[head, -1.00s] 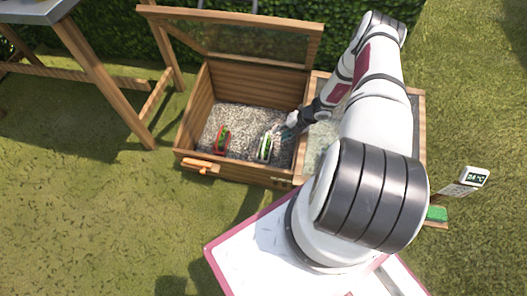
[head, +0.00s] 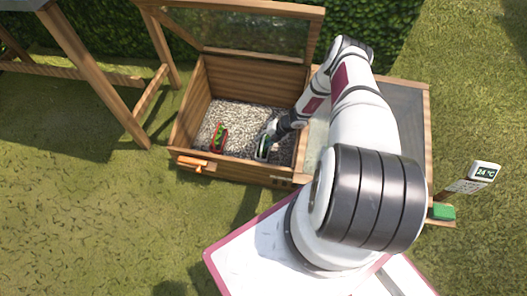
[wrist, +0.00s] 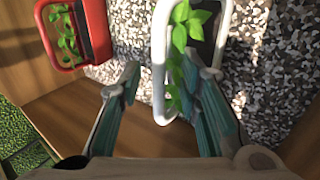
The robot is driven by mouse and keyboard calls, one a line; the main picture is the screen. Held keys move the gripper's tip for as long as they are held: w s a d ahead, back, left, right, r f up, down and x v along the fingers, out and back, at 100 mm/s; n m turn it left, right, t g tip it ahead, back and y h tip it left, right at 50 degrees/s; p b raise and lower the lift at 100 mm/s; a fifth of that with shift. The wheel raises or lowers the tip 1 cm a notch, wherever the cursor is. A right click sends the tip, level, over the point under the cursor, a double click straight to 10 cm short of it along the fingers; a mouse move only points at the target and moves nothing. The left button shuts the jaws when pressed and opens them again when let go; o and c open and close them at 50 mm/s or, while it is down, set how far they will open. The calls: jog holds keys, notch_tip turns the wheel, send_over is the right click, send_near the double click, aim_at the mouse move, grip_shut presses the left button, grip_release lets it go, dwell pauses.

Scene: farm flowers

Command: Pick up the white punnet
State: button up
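The white punnet (head: 262,151) stands on the gravel in the wooden cold frame, with green seedlings in dark soil. In the wrist view its white rim (wrist: 158,60) runs between my fingers. My gripper (wrist: 166,72) is open. Its left finger is outside the punnet, over the gravel, and its right finger overlaps the punnet's inside and the leaves. I cannot tell whether either finger touches it. In the head view my gripper (head: 269,132) is at the punnet's far end and partly hides it.
A red punnet (head: 218,138) with seedlings stands left on the gravel, also seen in the wrist view (wrist: 101,30). Wooden walls (head: 187,112) enclose the bed, and the raised glazed lid (head: 240,32) stands behind. The gravel between the punnets is clear.

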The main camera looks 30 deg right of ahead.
jog(key=shift+w, duration=0.1)
jog(key=shift+c, duration=0.5)
grip_shut()
